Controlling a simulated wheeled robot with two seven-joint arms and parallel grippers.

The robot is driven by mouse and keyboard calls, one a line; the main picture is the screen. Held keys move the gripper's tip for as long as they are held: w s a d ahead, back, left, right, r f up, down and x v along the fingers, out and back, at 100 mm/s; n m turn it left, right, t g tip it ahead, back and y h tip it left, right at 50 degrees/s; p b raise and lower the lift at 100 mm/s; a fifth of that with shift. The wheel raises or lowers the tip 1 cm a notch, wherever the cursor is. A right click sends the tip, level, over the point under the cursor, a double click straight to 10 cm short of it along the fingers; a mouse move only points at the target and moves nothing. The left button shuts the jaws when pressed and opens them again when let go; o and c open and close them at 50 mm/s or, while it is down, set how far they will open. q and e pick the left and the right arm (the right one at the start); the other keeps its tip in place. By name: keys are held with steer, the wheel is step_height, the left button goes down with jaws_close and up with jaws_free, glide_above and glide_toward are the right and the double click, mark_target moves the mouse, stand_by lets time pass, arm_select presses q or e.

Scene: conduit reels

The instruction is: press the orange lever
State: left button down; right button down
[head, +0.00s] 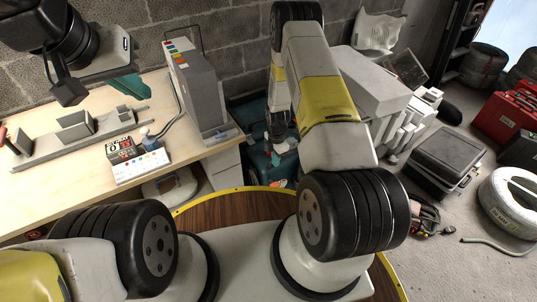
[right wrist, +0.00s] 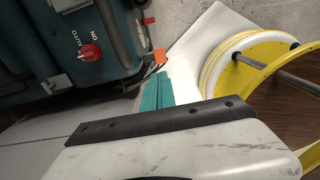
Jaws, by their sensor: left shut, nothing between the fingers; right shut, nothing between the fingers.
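A small orange lever (right wrist: 158,57) shows in the right wrist view, at the lower right of a dark teal machine (right wrist: 140,74). My right gripper (right wrist: 157,76) is shut and empty, its teal fingers pointing at the lever. The fingertips are just short of the lever in the picture; I cannot tell if they touch it. In the head view my right gripper (head: 277,155) reaches down by the teal machine (head: 245,106), and the lever is hard to make out there. My left gripper (head: 130,86) is shut and empty above the workbench.
A red knob (right wrist: 89,52) marked ON and AUTO sits on the machine. A yellow-rimmed reel (right wrist: 215,68) stands to the right. The wooden workbench (head: 60,198) carries a grey cabinet (head: 203,98) and small parts. A black case (head: 445,163) and a white coil (head: 490,200) lie on the floor.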

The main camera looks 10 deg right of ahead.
mark_target(275, 185)
steer(key=shift+f, duration=0.3)
step_height(275, 185, down, 14)
stand_by(0.6)
steer(key=shift+s, duration=0.1)
